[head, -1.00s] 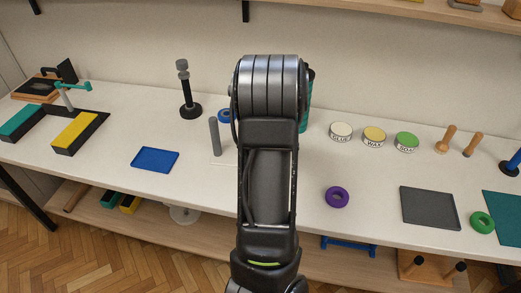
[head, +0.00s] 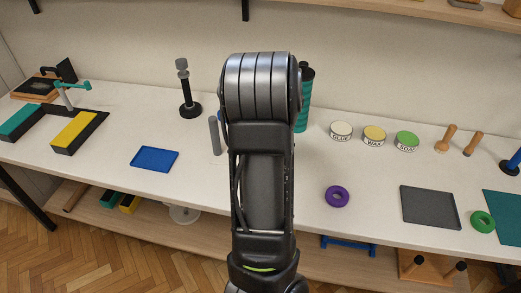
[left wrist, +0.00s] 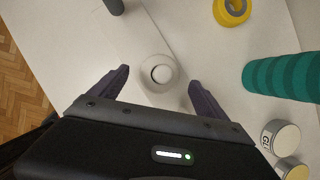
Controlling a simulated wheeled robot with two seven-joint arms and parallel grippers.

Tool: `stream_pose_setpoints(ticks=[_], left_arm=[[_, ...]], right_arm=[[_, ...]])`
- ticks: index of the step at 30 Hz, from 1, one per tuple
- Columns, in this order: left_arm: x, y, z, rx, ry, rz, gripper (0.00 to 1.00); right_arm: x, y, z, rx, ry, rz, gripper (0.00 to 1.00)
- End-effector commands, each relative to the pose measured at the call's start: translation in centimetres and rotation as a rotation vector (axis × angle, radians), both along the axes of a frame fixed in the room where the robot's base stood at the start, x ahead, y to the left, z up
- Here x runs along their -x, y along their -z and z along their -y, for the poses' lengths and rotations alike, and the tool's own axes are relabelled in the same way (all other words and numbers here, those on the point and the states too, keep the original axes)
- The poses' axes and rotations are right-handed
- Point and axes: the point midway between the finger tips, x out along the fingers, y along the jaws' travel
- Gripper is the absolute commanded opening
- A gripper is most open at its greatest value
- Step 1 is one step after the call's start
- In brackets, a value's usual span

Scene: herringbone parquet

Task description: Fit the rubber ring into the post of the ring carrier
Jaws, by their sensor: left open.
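My left gripper (left wrist: 158,85) is open in the left wrist view, with dark fingers apart. Between and just beyond the fingertips is a pale round piece (left wrist: 160,73) with a white round top; nothing is gripped. A grey upright post (head: 214,136) stands left of my arm in the head view; its end also shows in the left wrist view (left wrist: 116,6). A purple ring (head: 337,196) lies flat right of my arm, and a green ring (head: 482,221) farther right. A yellow ring (left wrist: 232,10) shows in the left wrist view. My arm hides the left gripper in the head view. The right gripper is not visible.
A teal ribbed cylinder (head: 304,100) stands behind my arm. Tins of glue (head: 341,131), wax (head: 374,136) and soap (head: 407,141) are at right. A black stand (head: 190,108), blue tray (head: 155,159) and grey tray (head: 430,207) are on the white table.

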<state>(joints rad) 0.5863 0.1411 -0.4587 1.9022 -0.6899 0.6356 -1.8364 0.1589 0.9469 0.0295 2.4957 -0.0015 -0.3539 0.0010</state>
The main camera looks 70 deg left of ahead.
Motion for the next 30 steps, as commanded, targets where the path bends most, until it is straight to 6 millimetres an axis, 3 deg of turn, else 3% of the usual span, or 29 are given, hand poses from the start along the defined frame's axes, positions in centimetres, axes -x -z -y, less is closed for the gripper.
stream_pose_setpoints(ticks=[3,9,30], left_arm=[[-0.4,-2.1,0.8,-0.003,0.002,0.006,0.86],[-0.6,-4.3,1.6,-0.003,0.0,0.005,0.86],[-0.6,-4.6,1.7,-0.003,-0.001,0.003,0.86]], right_arm=[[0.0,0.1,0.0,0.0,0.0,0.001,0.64],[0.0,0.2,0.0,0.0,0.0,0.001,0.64],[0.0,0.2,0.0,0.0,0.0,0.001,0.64]])
